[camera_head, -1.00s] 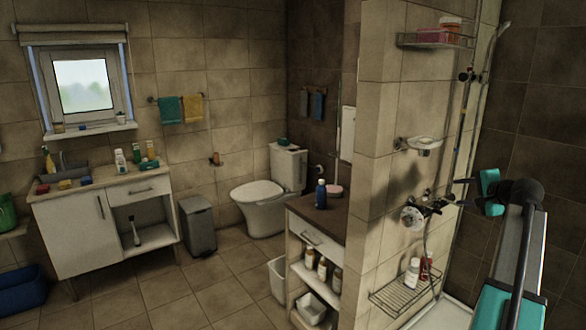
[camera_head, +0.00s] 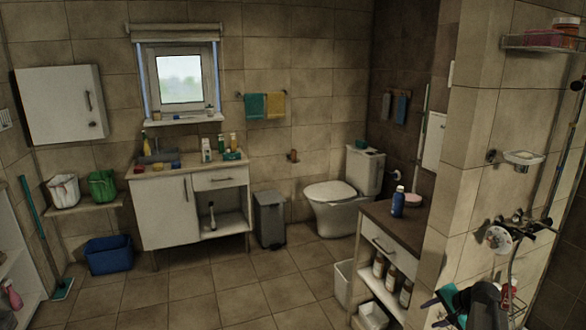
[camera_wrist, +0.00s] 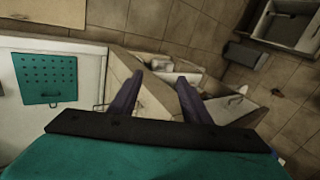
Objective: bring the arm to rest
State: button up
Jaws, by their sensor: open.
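My arm (camera_head: 482,305) shows at the lower right corner of the head view, beside the tiled partition wall. It is dark with teal parts and is cut off by the picture's bottom edge. In the wrist view my gripper (camera_wrist: 156,92) has its two dark fingers spread apart, with nothing held between them. Beyond the fingers are the partition and the shelf unit, seen from above at a tilt.
The tiled partition (camera_head: 465,150) and the shower mixer (camera_head: 500,238) are close to my arm. A wooden-topped shelf unit (camera_head: 378,240) stands left of the partition. A toilet (camera_head: 335,205), bin (camera_head: 270,220) and sink cabinet (camera_head: 165,215) line the back. The middle floor (camera_head: 220,300) is clear.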

jog(key=s+a+f+n+g, duration=0.3)
jog(key=s+a+f, duration=0.5)
jog(key=a+f, duration=0.35)
jog(key=s+a+f+n+g, duration=0.3)
jog(key=s+a+f, duration=0.4)
jog(key=a+f, duration=0.4)
jog(key=s+a+f+n+g, duration=0.2)
jog(key=s+a, duration=0.1)
jog(key=s, duration=0.5)
jog(key=s+a+f+n+g+h, duration=0.1)
jog(key=s+a+f+n+g, duration=0.1)
jog(key=s, duration=0.7)
jog(key=s+a+f+n+g+h, duration=0.1)
jog(key=s+a+f+n+g, duration=0.1)
jog(key=s+a, duration=0.4)
notch_tip(320, 180, down, 2)
jog(key=shift+s+f+n, duration=0.25)
jog(key=shift+s+n, duration=0.35)
jog(key=shift+s, duration=0.65)
